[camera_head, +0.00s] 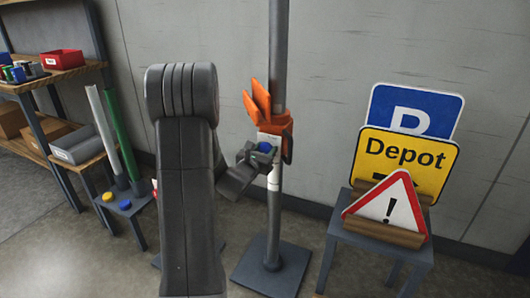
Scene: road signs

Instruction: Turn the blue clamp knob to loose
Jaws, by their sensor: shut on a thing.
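The blue clamp knob (265,147) sits on the front of the orange clamp (272,122), which is fixed around a grey upright post (279,60). My gripper (262,154) is at the knob and shut on it, with its dark fingers beside the knob's small visible blue part. My arm comes up in front, left of the post. The knob's turn position and any loose or tight marking are too small to read.
The post stands on a dark square base (272,267). A stand at right (378,240) holds a blue sign (413,108), a yellow Depot sign (405,155) and a warning triangle (389,208). At left are a shelf with a red bin (62,60) and a green tube (119,135).

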